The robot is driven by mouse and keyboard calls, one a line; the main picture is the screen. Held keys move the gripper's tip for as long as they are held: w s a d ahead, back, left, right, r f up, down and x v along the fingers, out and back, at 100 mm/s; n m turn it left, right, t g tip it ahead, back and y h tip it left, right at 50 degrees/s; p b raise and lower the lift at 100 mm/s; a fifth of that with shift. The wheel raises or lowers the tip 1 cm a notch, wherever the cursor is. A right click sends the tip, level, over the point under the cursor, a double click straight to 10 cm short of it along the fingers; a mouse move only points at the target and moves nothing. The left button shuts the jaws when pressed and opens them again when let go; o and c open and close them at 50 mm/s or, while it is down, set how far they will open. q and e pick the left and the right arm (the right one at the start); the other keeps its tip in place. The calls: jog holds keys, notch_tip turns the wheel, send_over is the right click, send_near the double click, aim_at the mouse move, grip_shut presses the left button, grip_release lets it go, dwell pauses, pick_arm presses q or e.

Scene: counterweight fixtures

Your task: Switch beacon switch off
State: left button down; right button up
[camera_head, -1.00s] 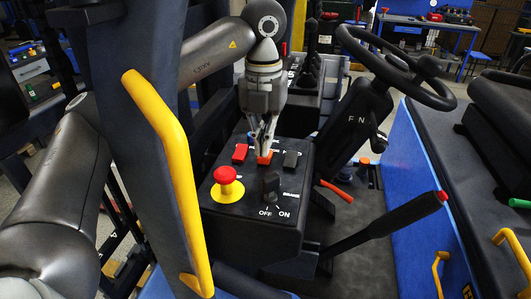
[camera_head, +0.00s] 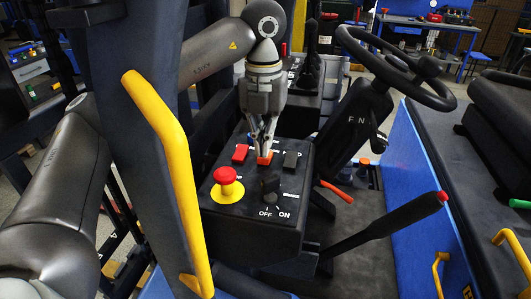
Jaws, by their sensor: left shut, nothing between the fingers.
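A black control panel (camera_head: 245,204) carries a row of rocker switches along its far part. An orange switch (camera_head: 264,158) sits in the middle of the row, between a red switch (camera_head: 240,153) and a dark switch (camera_head: 291,160). The labels behind them are partly hidden, so I cannot read which one is the beacon switch. My left gripper (camera_head: 263,151) comes down from above, shut and empty, with its fingertips at the orange switch, apparently touching it. The fingertips cover part of that switch. My right gripper is not in view.
A red mushroom button (camera_head: 225,175) on a yellow base and a black OFF/ON rotary knob (camera_head: 270,187) are close in front. A yellow handrail (camera_head: 170,165) stands at left. A steering wheel (camera_head: 395,65) and a black lever (camera_head: 385,226) are at right.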

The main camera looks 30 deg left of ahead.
pick_arm(q)
jog(key=shift+f+b, duration=0.95)
jog(key=shift+f, duration=0.35)
dwell(0.5)
jog(key=shift+r, duration=0.15)
jog(key=shift+r+p, duration=0.65)
jog(key=shift+p, duration=0.05)
notch_tip(320, 180, up, 4)
jog(key=p, duration=0.2)
jog(key=shift+f+p, duration=0.25)
jog(key=shift+p, duration=0.05)
jog(key=shift+r+p, duration=0.95)
jog(key=shift+r, duration=0.1)
jog(key=shift+f, duration=0.1)
